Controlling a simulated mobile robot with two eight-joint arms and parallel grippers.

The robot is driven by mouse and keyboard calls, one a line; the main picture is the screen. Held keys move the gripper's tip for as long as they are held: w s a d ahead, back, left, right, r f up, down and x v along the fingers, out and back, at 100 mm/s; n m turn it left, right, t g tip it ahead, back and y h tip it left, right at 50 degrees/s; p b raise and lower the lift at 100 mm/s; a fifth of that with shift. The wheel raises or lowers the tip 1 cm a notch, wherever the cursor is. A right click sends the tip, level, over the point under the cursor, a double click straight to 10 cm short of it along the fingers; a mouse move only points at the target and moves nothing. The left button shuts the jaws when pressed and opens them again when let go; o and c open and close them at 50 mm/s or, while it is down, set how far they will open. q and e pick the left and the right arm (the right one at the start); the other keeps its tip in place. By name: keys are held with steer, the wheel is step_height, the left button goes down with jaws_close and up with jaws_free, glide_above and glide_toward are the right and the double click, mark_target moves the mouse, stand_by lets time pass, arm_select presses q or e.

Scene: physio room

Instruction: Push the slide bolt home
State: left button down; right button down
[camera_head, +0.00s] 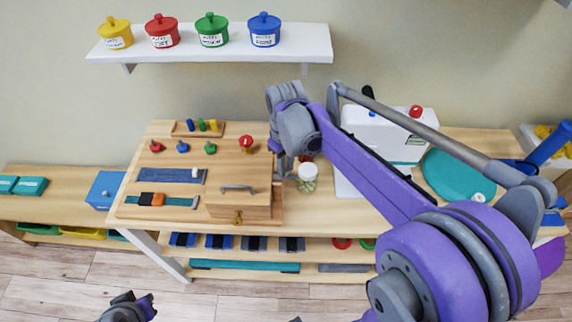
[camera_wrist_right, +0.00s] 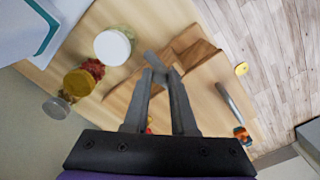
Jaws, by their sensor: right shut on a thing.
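The wooden activity board (camera_head: 128,205) carries a box (camera_head: 240,205) with a curved grey handle and a brass clasp (camera_head: 238,217) on its front. My right gripper (camera_head: 279,165) is at the box's right side, reaching down from above. In the right wrist view its fingers (camera_wrist_right: 162,78) come together on a small grey knob (camera_wrist_right: 152,60), which looks like the slide bolt's knob, beside the stepped wood (camera_wrist_right: 190,55). The bolt's bar and its catch are hidden or too small to tell. My left gripper (camera_head: 130,308) shows only partly at the bottom edge, away from the board.
A white-lidded jar (camera_head: 307,176) stands close right of my right gripper. A white machine (camera_head: 385,135) and a teal disc (camera_head: 450,175) are further right, behind my right arm. A shelf with putty pots (camera_head: 215,45) hangs above. Red, blue and green knobs and straps are on the board.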

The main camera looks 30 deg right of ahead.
mark_target(274, 175)
steer(key=a, duration=0.1)
steer(key=w+a, duration=0.1)
steer(key=shift+w+a, duration=0.3)
steer(key=shift+a, duration=0.05)
steer(key=c, duration=1.2)
jaws_free()
steer(key=o, duration=0.5)
steer(key=shift+a, duration=0.15)
steer(key=shift+c, duration=0.2)
steer(key=shift+r, duration=0.15)
step_height(274, 175, up, 10)
steer(key=shift+r, duration=0.25)
